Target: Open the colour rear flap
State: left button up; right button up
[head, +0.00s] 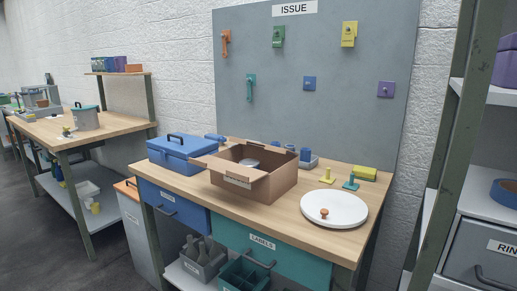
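A brown cardboard box (268,187) stands on the near wooden workbench, between the blue toolbox and the white round plate. Its top looks at least partly open, and a pale round thing (249,163) shows inside. One flap (203,162) sticks out at its left side. A pale label shows on the front. The rear edge is small in the view, and I cannot tell how a rear flap there stands. Neither of my grippers is in view.
A blue toolbox (181,147) stands close left of the box. A white round plate (346,210) with an orange knob lies right. Small blue items (304,155) sit behind. The workbench (290,222) has bare wood in front of the plate. A grey shelf (490,200) stands far right.

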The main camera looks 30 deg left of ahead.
aim_at(274, 149)
jog(key=z, duration=0.3)
jog(key=k, duration=0.35)
jog(key=u, duration=2.15)
jog(key=i, duration=0.9)
jog(key=z, duration=0.4)
